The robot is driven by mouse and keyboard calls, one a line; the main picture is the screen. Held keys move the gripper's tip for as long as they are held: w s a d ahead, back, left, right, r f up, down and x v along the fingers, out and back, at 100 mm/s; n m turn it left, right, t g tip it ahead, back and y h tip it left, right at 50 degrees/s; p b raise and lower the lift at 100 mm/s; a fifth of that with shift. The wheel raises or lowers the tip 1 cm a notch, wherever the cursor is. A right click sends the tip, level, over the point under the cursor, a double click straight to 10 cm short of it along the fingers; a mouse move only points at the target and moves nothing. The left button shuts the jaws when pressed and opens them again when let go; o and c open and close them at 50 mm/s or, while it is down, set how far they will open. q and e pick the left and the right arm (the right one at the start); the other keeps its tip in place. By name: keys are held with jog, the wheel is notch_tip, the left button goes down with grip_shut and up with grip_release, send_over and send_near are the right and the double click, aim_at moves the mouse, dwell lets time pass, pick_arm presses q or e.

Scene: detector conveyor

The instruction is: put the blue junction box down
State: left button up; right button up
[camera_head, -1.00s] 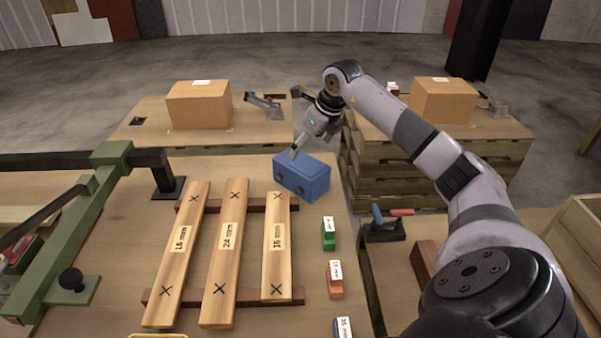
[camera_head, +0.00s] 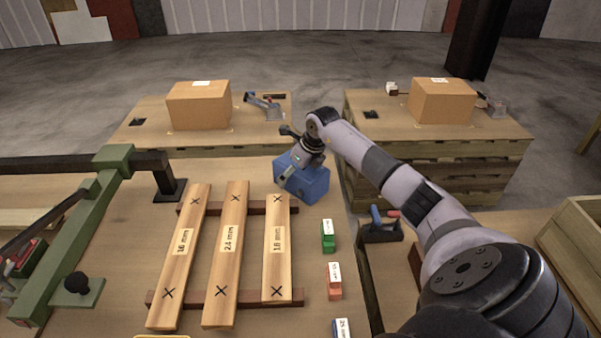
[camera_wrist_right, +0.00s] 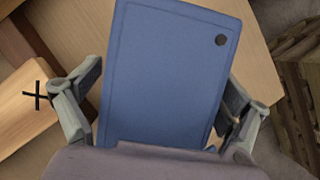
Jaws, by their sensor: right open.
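The blue junction box (camera_head: 316,187) stands on the far right part of the wooden workbench, beyond the planks. My right gripper (camera_head: 288,184) is at the box, and its wrist hides part of the box's top. In the right wrist view the box (camera_wrist_right: 165,60) fills the middle, with a dark round spot near one corner. The fingers of my right gripper (camera_wrist_right: 165,88) are open, one on each side of the box. I cannot tell whether they touch it. My left gripper is not in view.
Several labelled planks (camera_head: 232,240) lie left of the box on dark crossbars. A green block (camera_head: 327,238) and an orange block (camera_head: 334,283) lie in front of it. A green clamp frame (camera_head: 75,220) stands at left. Cardboard boxes (camera_head: 199,107) stand on the pallets behind.

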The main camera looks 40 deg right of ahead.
jog(key=shift+f, duration=0.2)
dwell(0.5)
jog(key=shift+c, duration=0.3)
jog(key=shift+s+a+f, duration=0.1)
jog(key=c, duration=1.7)
jog(key=shift+c, duration=0.8)
jog(key=shift+r, duration=0.2)
